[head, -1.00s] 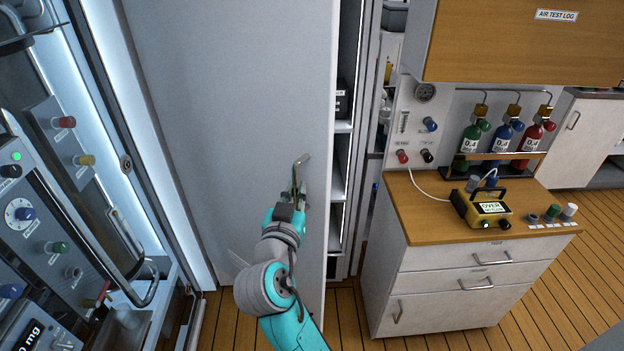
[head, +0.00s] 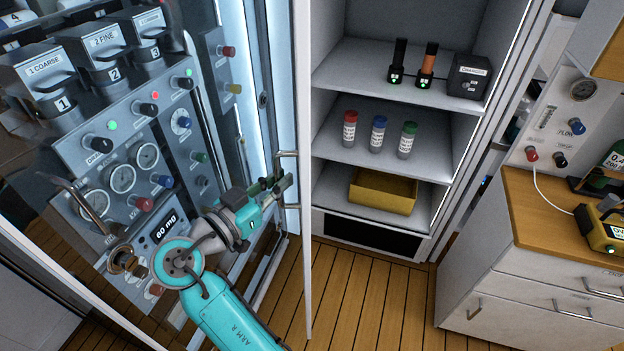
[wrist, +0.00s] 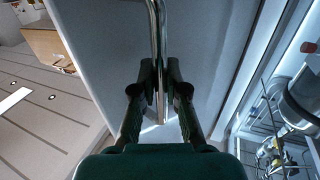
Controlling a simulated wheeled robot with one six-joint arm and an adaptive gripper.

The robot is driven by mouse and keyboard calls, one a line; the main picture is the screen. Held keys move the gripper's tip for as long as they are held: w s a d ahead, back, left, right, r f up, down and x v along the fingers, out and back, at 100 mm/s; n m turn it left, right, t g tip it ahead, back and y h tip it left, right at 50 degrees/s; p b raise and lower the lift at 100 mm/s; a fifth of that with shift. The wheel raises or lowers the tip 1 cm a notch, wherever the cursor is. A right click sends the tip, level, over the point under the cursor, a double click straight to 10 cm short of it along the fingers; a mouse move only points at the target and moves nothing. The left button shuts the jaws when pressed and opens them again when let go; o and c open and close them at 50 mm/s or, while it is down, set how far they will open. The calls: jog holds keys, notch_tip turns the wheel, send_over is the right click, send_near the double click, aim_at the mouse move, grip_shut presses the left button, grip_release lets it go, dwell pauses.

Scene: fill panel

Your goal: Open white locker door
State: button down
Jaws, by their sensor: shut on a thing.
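The white locker door (head: 305,215) stands wide open and shows nearly edge-on in the head view, left of the locker opening. Its pale panel (wrist: 215,60) fills the middle of the wrist view. My gripper (head: 283,184) is at the door's handle (head: 288,154), on the left side of the door. In the wrist view my gripper (wrist: 160,90) is shut on the metal handle bar (wrist: 155,25), with one finger on each side. The locker interior (head: 330,100) is exposed, with shelves.
The locker holds two torches, a charger (head: 470,76), three capped vials (head: 377,134) and a yellow bin (head: 383,192). A control panel (head: 120,150) stands close on the left, beside my arm. A drawer cabinet (head: 520,250) stands right. Wooden floor (head: 375,295) before the locker is clear.

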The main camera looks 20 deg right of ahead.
jog(key=a, duration=0.1)
jog(key=w+a, duration=0.1)
jog(key=a, duration=0.1)
dwell(0.4)
jog(key=c, duration=1.2)
grip_release()
jog(key=shift+w, duration=0.1)
jog(key=v, duration=1.2)
jog(key=shift+a, duration=0.1)
